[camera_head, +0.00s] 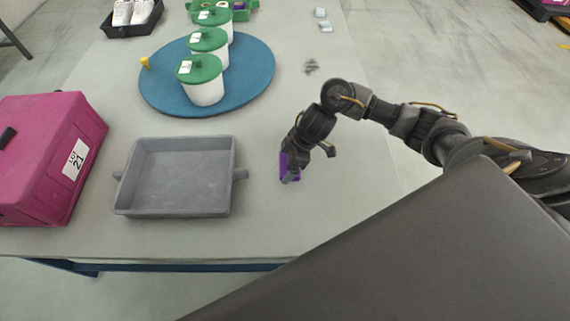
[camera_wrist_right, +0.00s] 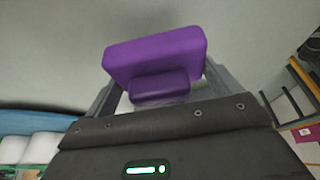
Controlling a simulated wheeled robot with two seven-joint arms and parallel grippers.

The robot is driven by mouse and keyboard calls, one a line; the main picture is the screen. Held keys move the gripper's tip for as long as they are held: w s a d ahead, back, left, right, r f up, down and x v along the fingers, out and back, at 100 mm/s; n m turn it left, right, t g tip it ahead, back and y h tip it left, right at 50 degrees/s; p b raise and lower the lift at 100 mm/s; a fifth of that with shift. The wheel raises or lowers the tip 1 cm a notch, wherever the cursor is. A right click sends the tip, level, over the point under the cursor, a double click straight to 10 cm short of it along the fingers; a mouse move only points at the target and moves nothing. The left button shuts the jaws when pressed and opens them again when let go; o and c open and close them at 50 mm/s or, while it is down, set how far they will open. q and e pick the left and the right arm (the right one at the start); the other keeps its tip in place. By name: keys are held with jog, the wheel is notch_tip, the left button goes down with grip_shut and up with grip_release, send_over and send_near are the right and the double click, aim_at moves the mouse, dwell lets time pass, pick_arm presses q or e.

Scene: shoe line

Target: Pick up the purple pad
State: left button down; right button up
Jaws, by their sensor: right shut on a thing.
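The purple pad (camera_head: 284,165) is at my right gripper (camera_head: 291,176), on or just above the table to the right of the grey tray; I cannot tell whether it touches the table. In the right wrist view the pad (camera_wrist_right: 156,55) is a purple block with a smaller purple part on its near side, between the two grey fingers of the right gripper (camera_wrist_right: 160,92). The right gripper is shut on it. In the head view the gripper hides part of the pad. My left gripper is not in view.
An empty grey tray (camera_head: 178,211) stands left of the pad. A magenta box (camera_head: 30,150) labelled 21 is at far left. A blue round mat (camera_head: 245,85) holds white tubs with green lids (camera_head: 199,68). The table right of the tray is mostly clear.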

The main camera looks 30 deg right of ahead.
jog(key=s+r, duration=0.1)
jog(key=s+r+p, duration=0.1)
jog(key=r, duration=0.1)
jog(key=s+a+r, duration=0.1)
jog(key=shift+s+a+r+p, duration=0.1)
jog(key=shift+s+r+p, duration=0.15)
jog(key=shift+r+p, duration=0.15)
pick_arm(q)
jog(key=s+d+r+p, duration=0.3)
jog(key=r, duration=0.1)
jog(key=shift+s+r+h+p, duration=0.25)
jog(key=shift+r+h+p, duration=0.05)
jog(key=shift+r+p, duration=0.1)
pick_arm(e)
jog(key=s+a+r, duration=0.3)
jog(key=s+r, duration=0.1)
jog(key=s, duration=0.5)
jog(key=shift+s, duration=0.2)
jog(key=shift+r, duration=0.1)
